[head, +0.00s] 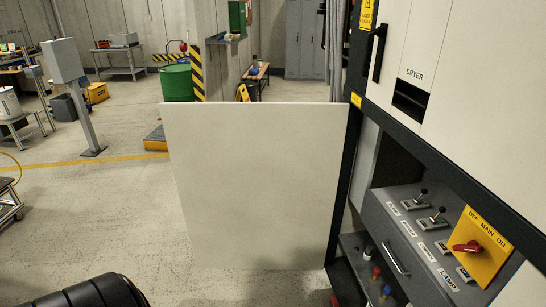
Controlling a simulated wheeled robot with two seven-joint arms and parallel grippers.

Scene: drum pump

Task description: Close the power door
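The power door (255,185) is a plain off-white panel that stands wide open. Its right edge meets the dark frame (345,195) of the cabinet, and the panel reaches out to the left across the aisle. The open bay beside it shows a grey control panel (410,243) with lever switches and a yellow plate (474,245) with a red main switch (467,247). Neither of my grippers shows in the head view. A black rounded part at the bottom left is cut off by the picture's edge.
The white dryer cabinet front (455,80) with a black handle (377,52) rises above the bay. A grey post box (64,62) and a green drum (176,82) stand farther back. The concrete floor (90,220) left of the door is clear.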

